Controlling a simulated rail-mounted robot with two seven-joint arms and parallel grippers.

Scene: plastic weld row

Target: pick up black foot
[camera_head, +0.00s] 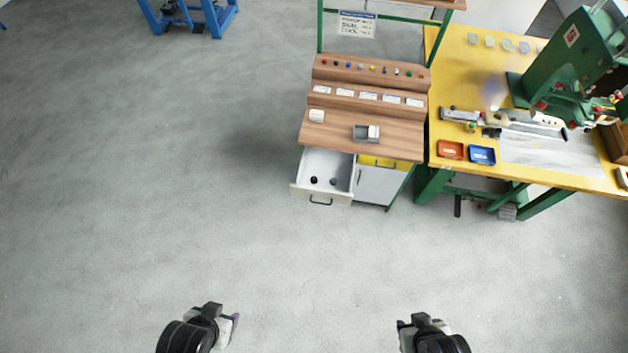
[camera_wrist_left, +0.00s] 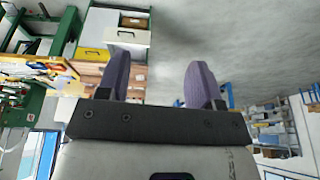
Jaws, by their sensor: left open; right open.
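Two small black round pieces, which look like black feet, lie in the open white drawer (camera_head: 342,172) of the wooden cabinet: one black foot (camera_head: 314,180) to the left and another black foot (camera_head: 333,181) to the right. My left gripper (camera_head: 225,318) is low in the head view, far from the drawer, and empty. In the left wrist view its two purple fingers (camera_wrist_left: 160,85) stand apart with nothing between them. My right gripper (camera_head: 412,322) is at the bottom right of the head view, also far from the drawer, open and with nothing visible in it.
The wooden worktop (camera_head: 380,139) above the drawer holds a small grey box (camera_head: 362,133). A yellow table (camera_head: 440,150) with a green machine (camera_head: 570,70), an orange tray (camera_head: 450,150) and a blue tray (camera_head: 482,155) stands right. Grey floor (camera_head: 250,250) before the cabinet is clear.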

